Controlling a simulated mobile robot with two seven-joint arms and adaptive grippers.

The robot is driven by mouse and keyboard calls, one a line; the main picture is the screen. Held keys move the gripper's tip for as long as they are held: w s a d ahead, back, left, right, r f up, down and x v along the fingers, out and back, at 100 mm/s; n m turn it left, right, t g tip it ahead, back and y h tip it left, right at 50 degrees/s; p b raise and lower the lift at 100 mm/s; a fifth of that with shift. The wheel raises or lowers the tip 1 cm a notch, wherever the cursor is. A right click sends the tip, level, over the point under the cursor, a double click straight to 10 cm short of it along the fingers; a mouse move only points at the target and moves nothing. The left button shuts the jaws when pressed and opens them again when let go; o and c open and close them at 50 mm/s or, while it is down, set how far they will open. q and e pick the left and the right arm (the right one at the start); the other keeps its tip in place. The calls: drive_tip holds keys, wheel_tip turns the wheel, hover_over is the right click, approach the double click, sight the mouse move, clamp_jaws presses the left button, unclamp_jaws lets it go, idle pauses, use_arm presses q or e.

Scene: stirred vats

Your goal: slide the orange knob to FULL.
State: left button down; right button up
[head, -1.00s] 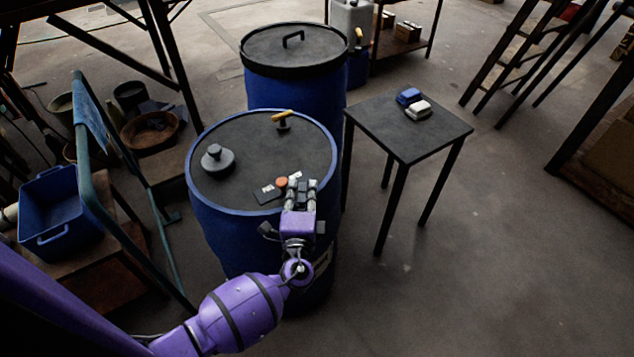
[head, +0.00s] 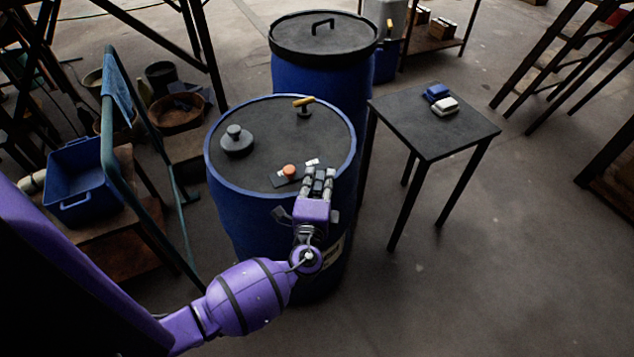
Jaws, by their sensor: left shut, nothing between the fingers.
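The orange knob (head: 290,171) stands on a dark slide plate (head: 272,184) on the lid of the near blue vat (head: 239,214). A small white label lies at each end of the plate; their lettering is too small to read. The knob is nearer the left label. My left gripper (head: 318,177) is shut and empty, just right of the knob and low over the lid's front right edge. It hides part of the plate's surroundings; I cannot tell whether it touches the knob. My right gripper is out of view.
The lid also carries a dark round cap (head: 237,142) and a yellow-handled valve (head: 304,104). A second blue vat (head: 324,75) stands behind. A small dark table (head: 432,127) with a blue and a white item is at right. Open floor lies front right.

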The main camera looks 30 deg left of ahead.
use_arm(q)
drive_tip(key=shift+w+d+f, duration=0.15)
drive_tip(key=shift+d, duration=0.4)
drive_tip(key=b+v, duration=0.2)
drive_tip(key=v, duration=0.7)
drive_tip(key=shift+s, duration=0.35)
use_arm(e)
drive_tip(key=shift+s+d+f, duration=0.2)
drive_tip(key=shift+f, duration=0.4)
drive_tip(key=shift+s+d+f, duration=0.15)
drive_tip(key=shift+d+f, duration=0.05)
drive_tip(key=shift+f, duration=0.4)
use_arm(q)
drive_tip(key=shift+d, duration=0.15)
drive_tip(key=s+d+f+n+g+h+p, duration=0.25)
drive_tip(key=s+f+n+g+h, duration=0.35)
drive_tip(key=f, duration=0.4)
drive_tip(key=s+f+n+g+p, duration=0.2)
drive_tip(key=s+n, duration=0.6)
drive_tip(key=s, duration=1.4)
drive_tip(key=shift+a+g+p, duration=0.3)
drive_tip(key=shift+a+p, duration=0.1)
drive_tip(key=shift+p, duration=0.75)
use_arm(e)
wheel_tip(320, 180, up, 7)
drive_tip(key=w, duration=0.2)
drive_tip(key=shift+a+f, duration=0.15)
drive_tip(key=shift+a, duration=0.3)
